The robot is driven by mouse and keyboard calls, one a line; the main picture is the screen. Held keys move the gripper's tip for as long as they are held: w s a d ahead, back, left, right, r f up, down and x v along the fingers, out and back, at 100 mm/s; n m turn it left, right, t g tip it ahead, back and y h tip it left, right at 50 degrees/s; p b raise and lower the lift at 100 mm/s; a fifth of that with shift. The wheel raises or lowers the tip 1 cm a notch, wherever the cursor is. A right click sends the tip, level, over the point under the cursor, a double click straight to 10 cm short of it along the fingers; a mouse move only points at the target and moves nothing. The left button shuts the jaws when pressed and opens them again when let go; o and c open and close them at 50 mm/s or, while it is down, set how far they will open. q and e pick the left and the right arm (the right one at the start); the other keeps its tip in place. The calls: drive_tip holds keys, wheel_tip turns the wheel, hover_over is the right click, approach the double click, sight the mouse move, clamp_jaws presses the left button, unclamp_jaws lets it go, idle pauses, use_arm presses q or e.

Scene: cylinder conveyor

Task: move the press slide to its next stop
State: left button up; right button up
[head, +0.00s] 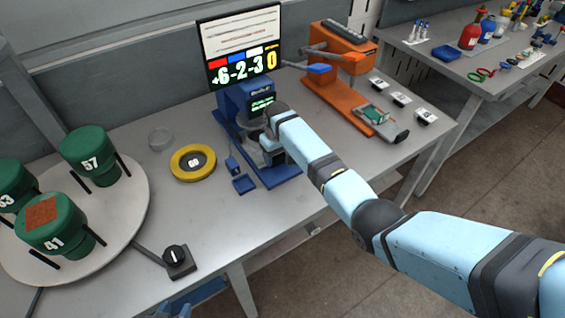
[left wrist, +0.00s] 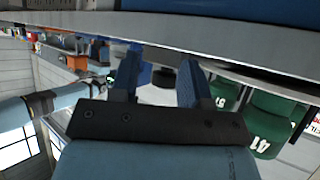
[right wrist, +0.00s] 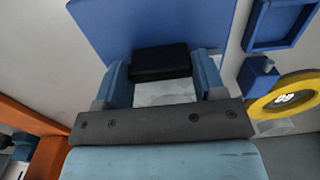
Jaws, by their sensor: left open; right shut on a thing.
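The orange press (head: 325,95) stands at the right of the table. Its low base carries a green piece (head: 374,115) and ends in a black grip (head: 402,137). My right gripper (head: 270,128) is at the blue machine (head: 240,100), left of the press, partly hidden by its arm. In the right wrist view my right gripper (right wrist: 162,82) is shut on a black block (right wrist: 160,60) at the edge of a blue plate (right wrist: 150,25); I cannot tell what the block belongs to. My left gripper (left wrist: 160,82) is open and empty near the table's front edge.
A screen (head: 240,45) stands behind the blue machine. A yellow ring (head: 193,163), a small blue tray (head: 244,184) and a black dial (head: 177,258) lie to its left. A round turntable (head: 120,220) holds green cylinders.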

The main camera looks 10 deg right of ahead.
drive_tip(key=shift+f, duration=0.2)
drive_tip(key=shift+r, duration=0.1)
drive_tip(key=shift+s+d+r, duration=0.1)
drive_tip(key=shift+s+r, duration=0.05)
drive_tip(key=shift+s, duration=0.2)
drive_tip(key=o, duration=1.3)
drive_tip(key=shift+w+r, duration=0.1)
drive_tip(key=shift+r, duration=0.4)
use_arm(q)
drive_tip(key=shift+s+f+b, duration=0.25)
drive_tip(key=shift+f+b, duration=0.1)
use_arm(e)
wheel_tip(320, 180, up, 13)
drive_tip(key=shift+f, duration=0.15)
